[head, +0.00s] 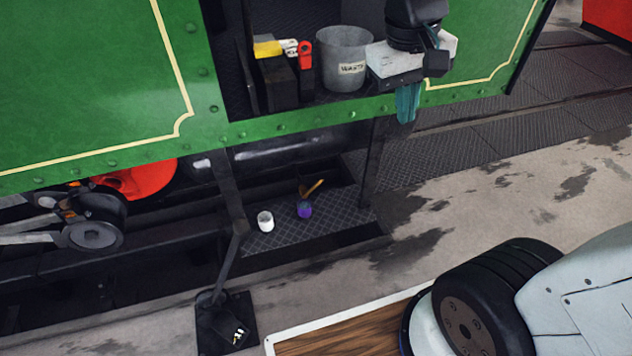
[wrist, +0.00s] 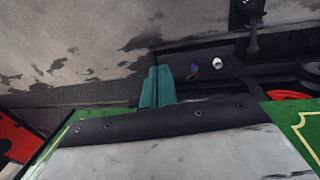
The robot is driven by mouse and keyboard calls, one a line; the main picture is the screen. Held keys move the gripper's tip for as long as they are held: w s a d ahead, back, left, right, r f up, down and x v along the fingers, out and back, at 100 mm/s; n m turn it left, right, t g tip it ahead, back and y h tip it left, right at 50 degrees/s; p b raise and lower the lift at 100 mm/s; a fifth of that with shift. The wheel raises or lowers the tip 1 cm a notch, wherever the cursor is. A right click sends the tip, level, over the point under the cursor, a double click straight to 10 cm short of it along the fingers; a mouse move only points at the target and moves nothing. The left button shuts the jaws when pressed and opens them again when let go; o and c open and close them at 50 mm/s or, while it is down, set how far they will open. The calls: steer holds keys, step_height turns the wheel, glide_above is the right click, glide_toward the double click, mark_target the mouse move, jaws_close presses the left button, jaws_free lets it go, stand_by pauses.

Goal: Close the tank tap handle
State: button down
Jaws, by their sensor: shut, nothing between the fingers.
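My gripper (head: 408,103) has teal fingers pressed together, pointing down past the green ledge to the right of the grey bucket. In the wrist view the shut fingers (wrist: 157,88) show side by side with nothing between them. I cannot make out the tank tap handle for certain. A small red upright piece (head: 305,54) stands beside a yellow and white piece (head: 268,49) on dark blocks in the opening, left of the bucket. My gripper is to the right of these and apart from them. Part of the opening is hidden behind my wrist.
Below, a dark step (head: 338,216) bears a white cup (head: 265,221) and a purple cup (head: 305,209). Paved ground lies open at the right.

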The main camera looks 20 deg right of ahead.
steer(key=w+a+f+n+g+h, duration=0.1)
steer(key=w+a+f+h, duration=0.1)
steer(key=w+f, duration=0.65)
steer(key=w+a+f+h, duration=0.2)
steer(key=w+f, duration=0.3)
steer(key=w, duration=0.6)
steer(key=t+h, duration=0.3)
steer(key=t, duration=0.1)
glide_toward(316, 183)
steer(key=x, duration=0.7)
